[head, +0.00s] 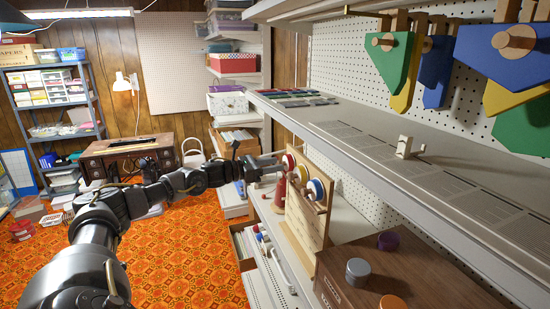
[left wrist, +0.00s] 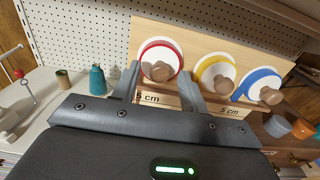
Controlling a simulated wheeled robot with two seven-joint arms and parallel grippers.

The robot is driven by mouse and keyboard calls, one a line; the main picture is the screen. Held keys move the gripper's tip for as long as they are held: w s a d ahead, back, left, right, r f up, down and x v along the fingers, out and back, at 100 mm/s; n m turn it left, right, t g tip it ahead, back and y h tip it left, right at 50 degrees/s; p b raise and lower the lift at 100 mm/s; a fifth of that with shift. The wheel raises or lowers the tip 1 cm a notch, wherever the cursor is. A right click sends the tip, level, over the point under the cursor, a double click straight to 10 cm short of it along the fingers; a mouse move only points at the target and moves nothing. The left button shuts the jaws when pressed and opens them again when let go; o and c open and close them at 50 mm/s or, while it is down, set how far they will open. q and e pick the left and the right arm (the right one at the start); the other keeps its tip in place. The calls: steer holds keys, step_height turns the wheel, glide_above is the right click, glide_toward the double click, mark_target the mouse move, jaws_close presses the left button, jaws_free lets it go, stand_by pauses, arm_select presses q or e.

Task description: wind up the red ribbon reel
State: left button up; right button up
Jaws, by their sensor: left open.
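The red ribbon reel (head: 289,161) is mounted at the far end of a wooden board (head: 302,225) on the shelf. In the left wrist view the red reel (left wrist: 151,48) has a white face, a red rim and a brown wooden knob (left wrist: 161,71). My left gripper (head: 277,165) is at this reel, with its jaws open. In the left wrist view its fingers (left wrist: 160,80) stand apart on either side of the knob. I cannot tell whether they touch the reel. My right gripper is not in view.
A yellow reel (left wrist: 208,65) and a blue reel (left wrist: 258,78) are next to the red one. A teal thread spool (left wrist: 97,80) stands to the left. The upper shelf (head: 330,120) overhangs on the right. A wooden box (head: 400,270) is nearer me.

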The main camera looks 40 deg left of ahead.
arm_select(q)
steer(key=shift+w+d, duration=0.25)
steer(key=shift+w, duration=0.15)
steer(key=c, duration=0.9)
steer(key=shift+c, duration=0.2)
